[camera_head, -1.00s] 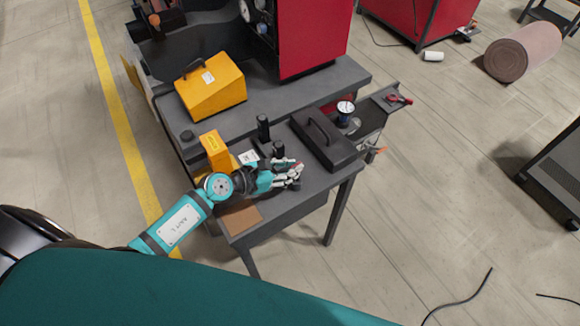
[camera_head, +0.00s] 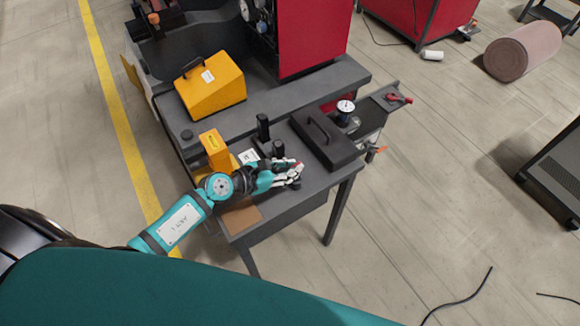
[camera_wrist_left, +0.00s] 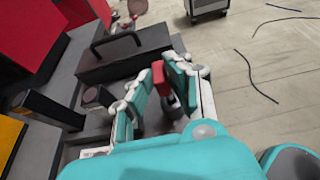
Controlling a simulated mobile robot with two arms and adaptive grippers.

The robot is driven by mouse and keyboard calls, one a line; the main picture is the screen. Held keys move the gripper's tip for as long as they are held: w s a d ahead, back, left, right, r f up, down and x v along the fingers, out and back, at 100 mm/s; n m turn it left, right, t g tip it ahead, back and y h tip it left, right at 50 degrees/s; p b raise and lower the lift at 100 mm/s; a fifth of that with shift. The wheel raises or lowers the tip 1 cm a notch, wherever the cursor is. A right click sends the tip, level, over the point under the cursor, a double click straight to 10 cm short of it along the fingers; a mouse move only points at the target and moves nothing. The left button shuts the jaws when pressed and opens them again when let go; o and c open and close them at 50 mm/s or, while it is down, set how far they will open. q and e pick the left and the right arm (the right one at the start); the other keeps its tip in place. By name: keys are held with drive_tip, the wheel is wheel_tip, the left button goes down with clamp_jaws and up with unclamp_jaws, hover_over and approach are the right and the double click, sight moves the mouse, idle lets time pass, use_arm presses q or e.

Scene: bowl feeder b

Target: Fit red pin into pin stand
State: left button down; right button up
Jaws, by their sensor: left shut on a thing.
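My left gripper (camera_head: 293,175) is low over the front part of the grey bench in the head view. It is shut on the red pin (camera_wrist_left: 158,72), whose red end sticks up between the teal-and-white fingers in the left wrist view. A small bit of red also shows at the fingertips in the head view. The fingers hide the pin's lower part. I cannot make out a pin stand for certain; a dark shape shows below the pin between the fingers. My right gripper is out of view.
A black toolbox (camera_head: 328,143) stands right behind the gripper. A yellow box (camera_head: 214,150) and a brown mat (camera_head: 240,217) are further left. The bench's front right corner is bare.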

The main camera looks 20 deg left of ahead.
use_arm(q)
drive_tip(key=shift+f, duration=0.2)
idle(0.4)
drive_tip(key=shift+f+b, duration=0.3)
drive_tip(key=shift+f, duration=0.1)
idle(1.2)
drive_tip(key=shift+f, duration=0.4)
idle(1.2)
drive_tip(key=shift+f+b, duration=0.85)
drive_tip(key=shift+f, duration=0.15)
idle(3.2)
